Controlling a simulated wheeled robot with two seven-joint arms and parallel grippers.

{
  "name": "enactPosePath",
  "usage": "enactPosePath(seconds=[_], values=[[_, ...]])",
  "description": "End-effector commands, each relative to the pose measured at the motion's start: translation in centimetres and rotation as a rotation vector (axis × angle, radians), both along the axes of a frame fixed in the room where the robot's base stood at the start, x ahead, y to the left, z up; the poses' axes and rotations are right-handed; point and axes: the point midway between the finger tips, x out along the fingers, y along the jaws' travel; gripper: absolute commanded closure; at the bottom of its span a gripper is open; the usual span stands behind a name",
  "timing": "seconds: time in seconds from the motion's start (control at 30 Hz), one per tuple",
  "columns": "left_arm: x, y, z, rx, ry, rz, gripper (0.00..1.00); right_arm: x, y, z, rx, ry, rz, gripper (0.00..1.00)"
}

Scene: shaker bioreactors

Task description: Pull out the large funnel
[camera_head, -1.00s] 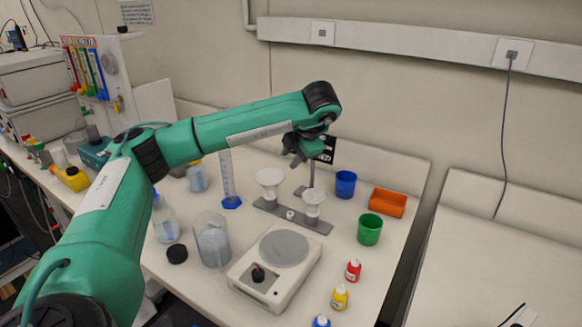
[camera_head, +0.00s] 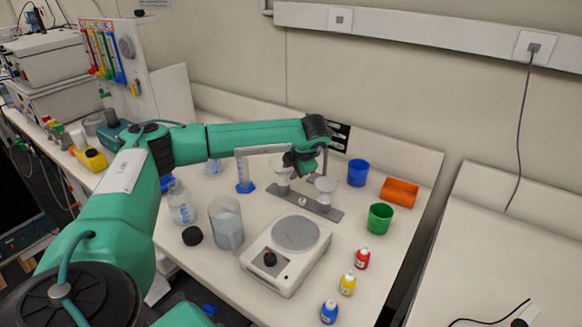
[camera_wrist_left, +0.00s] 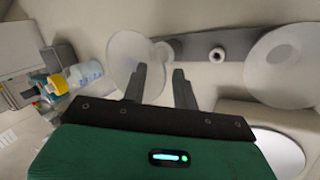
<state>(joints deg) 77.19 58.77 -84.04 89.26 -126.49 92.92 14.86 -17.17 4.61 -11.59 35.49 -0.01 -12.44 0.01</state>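The left white funnel (camera_head: 279,171) sits on the grey funnel rack (camera_head: 318,208), partly hidden behind my left gripper (camera_head: 299,170); in the earlier head view it looks the larger. The smaller-looking right white funnel (camera_head: 326,184) sits at the rack's other end. In the left wrist view my left gripper (camera_wrist_left: 161,82) is open, with two dark fingers apart and nothing between them. Its left finger overlaps the rim of the left funnel (camera_wrist_left: 128,52); I cannot tell whether they touch. The other funnel (camera_wrist_left: 284,62) is at the right. My right gripper is not in view.
A measuring cylinder (camera_head: 243,172) stands left of the rack.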

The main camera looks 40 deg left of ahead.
Motion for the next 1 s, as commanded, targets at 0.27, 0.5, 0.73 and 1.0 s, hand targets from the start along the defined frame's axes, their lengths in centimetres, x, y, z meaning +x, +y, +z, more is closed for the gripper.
enactPosePath(seconds=[0.27, 0.5, 0.73, 1.0], values=[[0.10, 0.32, -0.54, 0.000, -0.001, -0.001, 0.71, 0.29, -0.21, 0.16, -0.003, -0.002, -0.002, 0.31], [0.10, 0.31, -0.52, 0.000, -0.001, -0.001, 0.96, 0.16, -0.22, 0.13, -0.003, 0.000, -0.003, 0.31], [0.09, 0.27, -0.52, 0.000, 0.000, -0.001, 1.00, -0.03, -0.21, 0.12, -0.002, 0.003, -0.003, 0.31], [0.09, 0.26, -0.16, 0.000, 0.000, -0.001, 1.00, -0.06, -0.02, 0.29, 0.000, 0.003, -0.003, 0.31]])
